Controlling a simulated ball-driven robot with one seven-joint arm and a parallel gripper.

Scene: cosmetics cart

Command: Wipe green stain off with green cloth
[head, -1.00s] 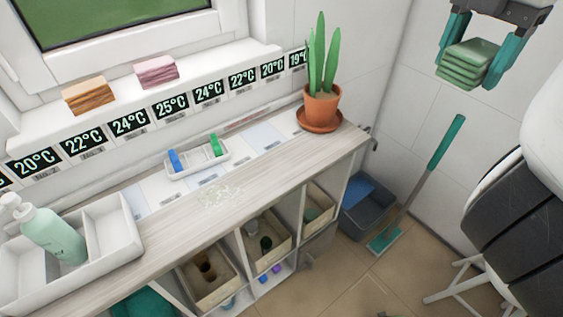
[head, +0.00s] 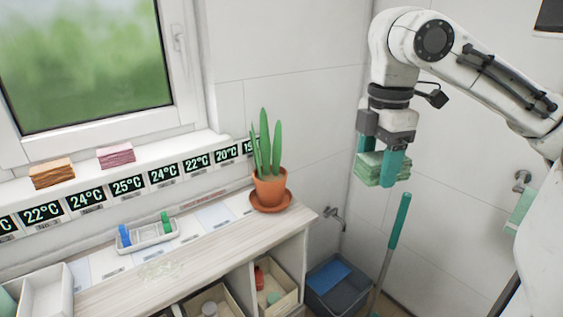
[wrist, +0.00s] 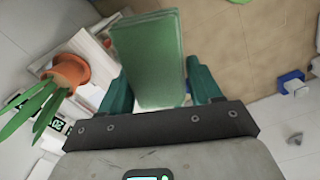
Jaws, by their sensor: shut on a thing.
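My gripper (head: 379,162) is shut on a folded green cloth (head: 374,171) and holds it in the air at the right, above and right of the counter. In the wrist view the green cloth (wrist: 148,58) sits between the two teal fingers of my gripper (wrist: 160,88). A pale, slightly greenish speckled stain (head: 161,268) lies on the front part of the wooden counter (head: 232,262). The cloth is well apart from it. The stain cannot be made out in the wrist view.
A potted plant (head: 270,185) on a saucer stands at the counter's right end. A small white tray (head: 148,236) holds blue and green items behind the stain. Orange cloths (head: 51,174) and pink cloths (head: 116,156) lie on the sill. A teal-handled tool (head: 396,230) stands below my gripper.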

